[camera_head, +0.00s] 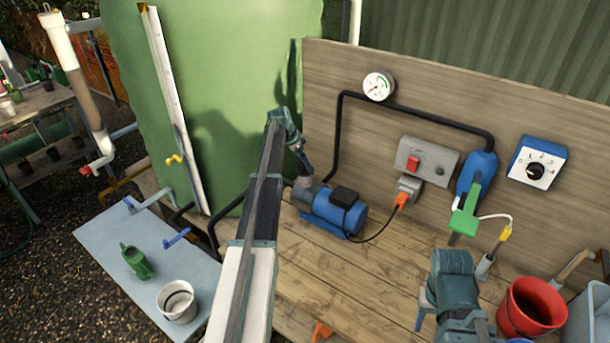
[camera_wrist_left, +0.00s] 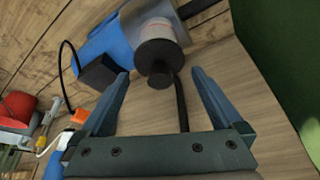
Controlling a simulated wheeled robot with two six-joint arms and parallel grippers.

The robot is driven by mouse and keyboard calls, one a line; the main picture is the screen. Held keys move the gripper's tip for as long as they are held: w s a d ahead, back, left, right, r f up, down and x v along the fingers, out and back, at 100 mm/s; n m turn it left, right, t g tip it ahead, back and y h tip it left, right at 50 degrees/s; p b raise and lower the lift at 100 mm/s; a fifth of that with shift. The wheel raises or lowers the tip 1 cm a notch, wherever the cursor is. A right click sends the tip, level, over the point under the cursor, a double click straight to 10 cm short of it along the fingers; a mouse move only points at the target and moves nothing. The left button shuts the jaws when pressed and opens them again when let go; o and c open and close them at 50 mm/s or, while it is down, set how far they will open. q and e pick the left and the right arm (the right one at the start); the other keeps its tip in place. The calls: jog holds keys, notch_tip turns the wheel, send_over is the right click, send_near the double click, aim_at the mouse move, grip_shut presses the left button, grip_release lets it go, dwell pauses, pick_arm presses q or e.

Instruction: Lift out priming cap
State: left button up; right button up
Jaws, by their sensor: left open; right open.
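The blue pump (camera_head: 335,211) sits on the wooden bench against the back boards. Its priming cap (camera_wrist_left: 158,62), a dark round disc with a small knob, tops a pale neck on the pump in the left wrist view. My left gripper (camera_wrist_left: 158,88) is open, with one finger on each side of the cap's knob; nothing is held, and I cannot tell whether a finger touches it. In the head view the left gripper (camera_head: 303,160) is just above the pump's left end, seen edge-on. My right gripper (camera_head: 428,312) is open and empty, low over the bench at the right.
A black pipe (camera_head: 338,135) runs up behind the pump to a gauge (camera_head: 378,87). A black cable leads to an orange plug (camera_head: 400,200). A red bucket (camera_head: 530,307) stands at right.

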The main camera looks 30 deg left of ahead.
pick_arm(q)
jog(key=shift+b+x, duration=0.6)
jog(key=shift+x, duration=0.55)
pick_arm(e)
notch_tip(320, 180, down, 2)
pick_arm(q)
jog(key=c, duration=1.1)
jog(key=shift+c, duration=0.2)
jog(key=shift+r, duration=0.15)
pick_arm(e)
jog(key=shift+r, duration=0.15)
